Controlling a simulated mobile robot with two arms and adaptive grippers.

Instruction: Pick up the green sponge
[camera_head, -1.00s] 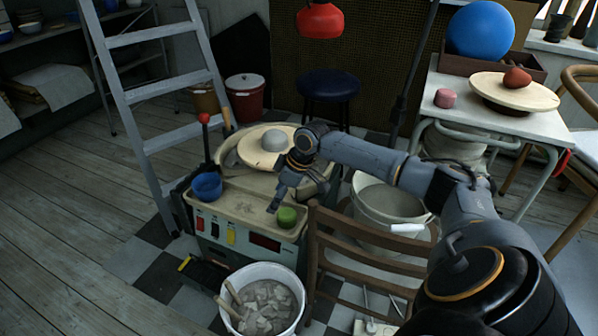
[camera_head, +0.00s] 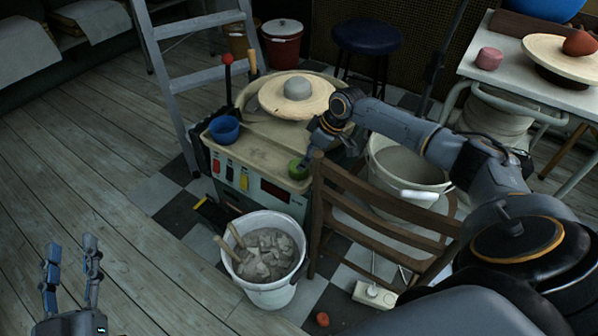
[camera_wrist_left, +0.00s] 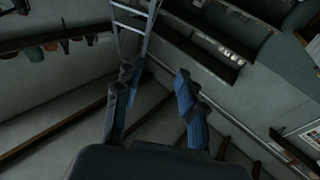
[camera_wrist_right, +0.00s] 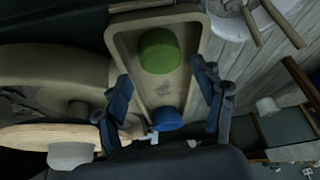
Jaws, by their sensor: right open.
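The green sponge (camera_head: 298,169) is a small round block at the front right corner of the pottery wheel's tray (camera_head: 262,155). In the right wrist view the sponge (camera_wrist_right: 160,51) lies beyond and between the fingertips, with no finger touching it. My right gripper (camera_wrist_right: 163,90) is open and empty, above the tray; in the head view it (camera_head: 308,157) is right at the sponge and partly covers it. My left gripper (camera_head: 70,242) is open and empty over the floor at the lower left; its fingers (camera_wrist_left: 152,75) stand apart in the left wrist view.
A blue bowl (camera_head: 224,130) sits at the tray's left end. The wheel head (camera_head: 297,92) with a clay lump is behind. A bucket of clay scraps (camera_head: 268,258), a wooden chair (camera_head: 340,200) and a white bucket (camera_head: 405,170) stand close by. A ladder (camera_head: 165,60) is left.

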